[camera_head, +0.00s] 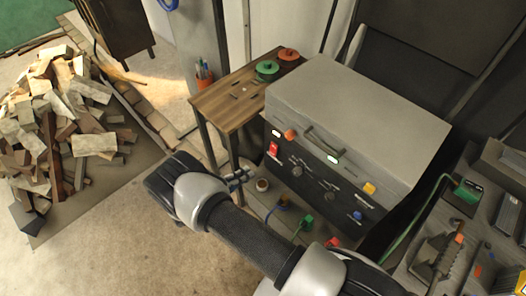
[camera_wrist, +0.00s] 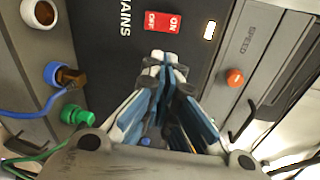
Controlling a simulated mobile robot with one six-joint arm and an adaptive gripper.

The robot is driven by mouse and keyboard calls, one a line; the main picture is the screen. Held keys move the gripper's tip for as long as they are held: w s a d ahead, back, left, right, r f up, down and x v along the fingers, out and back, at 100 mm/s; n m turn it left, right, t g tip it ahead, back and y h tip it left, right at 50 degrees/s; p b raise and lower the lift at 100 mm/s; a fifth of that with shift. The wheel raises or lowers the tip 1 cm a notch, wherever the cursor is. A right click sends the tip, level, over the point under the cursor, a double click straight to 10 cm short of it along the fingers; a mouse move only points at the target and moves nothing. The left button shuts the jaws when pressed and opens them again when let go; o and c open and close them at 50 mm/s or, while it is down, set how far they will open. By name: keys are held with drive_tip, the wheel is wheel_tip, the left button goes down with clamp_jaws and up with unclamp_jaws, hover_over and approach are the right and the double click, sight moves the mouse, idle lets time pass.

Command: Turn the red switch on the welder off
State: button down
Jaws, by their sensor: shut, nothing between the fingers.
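The welder (camera_head: 350,115) is a large grey box with a dark front panel, at the centre right of the head view. Its red switch (camera_head: 273,149) sits at the panel's left end. In the wrist view the red switch (camera_wrist: 162,21) shows ON and OFF lettering, beside the word MAINS; which side is pressed in I cannot tell. My gripper (camera_head: 243,177) is in front of the panel, below and left of the switch in the head view. In the wrist view my gripper (camera_wrist: 166,60) is shut and empty, its fingertips just below the switch; contact is not clear.
A lit indicator (camera_wrist: 209,30) and an orange knob (camera_wrist: 235,77) are near the switch. Blue (camera_wrist: 57,74) and green (camera_wrist: 77,114) plugs with cables are at the left. A small wooden table (camera_head: 228,105) stands beside the welder. A wood pile (camera_head: 65,110) lies at far left.

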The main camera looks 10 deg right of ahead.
sight(275, 155)
drive_tip(key=shift+w+a+f+n+t, duration=0.1)
drive_tip(key=shift+a+f+n+t, duration=0.15)
drive_tip(key=shift+f+n, duration=0.25)
drive_tip(key=shift+a+f+n+t, duration=0.15)
drive_tip(key=shift+f+n+t, duration=0.25)
drive_tip(key=shift+f, duration=0.15)
drive_tip(key=x, duration=0.7)
drive_tip(key=b+x, duration=0.1)
drive_tip(key=x, duration=0.6)
drive_tip(key=shift+f, duration=0.25)
drive_tip(key=shift+b, duration=0.3)
